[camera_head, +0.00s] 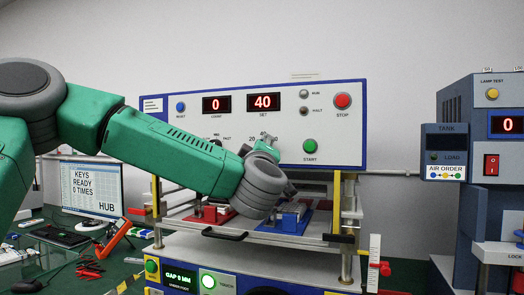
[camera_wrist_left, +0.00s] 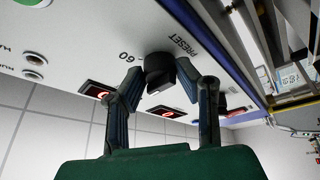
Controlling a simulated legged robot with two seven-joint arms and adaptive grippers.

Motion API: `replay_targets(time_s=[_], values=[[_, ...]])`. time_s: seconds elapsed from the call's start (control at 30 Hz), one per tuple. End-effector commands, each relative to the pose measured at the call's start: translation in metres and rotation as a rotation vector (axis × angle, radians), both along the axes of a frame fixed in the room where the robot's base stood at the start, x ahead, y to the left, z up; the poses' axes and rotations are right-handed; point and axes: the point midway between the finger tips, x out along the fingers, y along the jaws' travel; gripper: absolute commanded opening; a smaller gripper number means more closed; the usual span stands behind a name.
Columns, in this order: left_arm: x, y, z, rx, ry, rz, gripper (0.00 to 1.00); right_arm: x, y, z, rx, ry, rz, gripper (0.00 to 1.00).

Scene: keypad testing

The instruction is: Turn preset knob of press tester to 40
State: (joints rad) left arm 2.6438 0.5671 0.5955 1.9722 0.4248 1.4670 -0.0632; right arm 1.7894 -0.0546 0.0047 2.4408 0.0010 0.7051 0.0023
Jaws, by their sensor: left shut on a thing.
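The press tester (camera_head: 325,140) has a white upper panel with a blue edge. Its SET display (camera_head: 263,102) reads 40, and the display to its left (camera_head: 217,104) reads 0. My left arm crosses in front of the panel. My left gripper (camera_head: 266,152) is at the dial marked with a 20, hiding most of the dial in the head view. In the left wrist view the black preset knob (camera_wrist_left: 159,70) sits between the two fingers of my left gripper (camera_wrist_left: 158,75), which are shut on it. "PRESET" and "60" are printed beside the knob. My right gripper is not in view.
Red STOP (camera_head: 342,101) and green START (camera_head: 310,146) buttons flank the knob area on the right. Red and blue fixtures (camera_head: 288,218) lie below the panel. A monitor (camera_head: 91,192) stands left, a blue-grey tester (camera_head: 492,150) right.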

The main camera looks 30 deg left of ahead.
Motion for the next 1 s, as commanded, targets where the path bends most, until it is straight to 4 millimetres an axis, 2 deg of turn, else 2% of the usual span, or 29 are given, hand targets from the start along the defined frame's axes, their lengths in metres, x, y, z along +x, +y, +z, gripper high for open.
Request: replay_targets(time_s=[0.03,0.17,0.2,0.23,0.27,0.67,0.77,1.0], values=[[0.001,0.0,-0.005,-0.001,0.012,-0.001,0.0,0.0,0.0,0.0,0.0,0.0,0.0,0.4],[0.001,0.0,-0.005,-0.001,0.012,-0.001,0.0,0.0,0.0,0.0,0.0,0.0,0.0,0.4],[0.001,0.0,-0.005,0.0,0.013,-0.001,0.35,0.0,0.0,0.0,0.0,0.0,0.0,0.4],[0.001,0.0,-0.005,0.001,0.012,-0.001,0.46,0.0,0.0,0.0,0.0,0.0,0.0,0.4],[0.001,0.0,-0.005,0.0,0.011,-0.001,0.48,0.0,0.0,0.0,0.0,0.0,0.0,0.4],[-0.007,-0.004,-0.003,0.001,0.003,-0.003,0.48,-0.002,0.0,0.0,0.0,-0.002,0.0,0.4],[-0.018,-0.012,-0.007,0.003,0.005,-0.004,0.48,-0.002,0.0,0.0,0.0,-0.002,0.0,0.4],[-0.06,-0.038,-0.022,0.003,0.008,-0.005,0.48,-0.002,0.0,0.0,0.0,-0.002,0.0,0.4]])
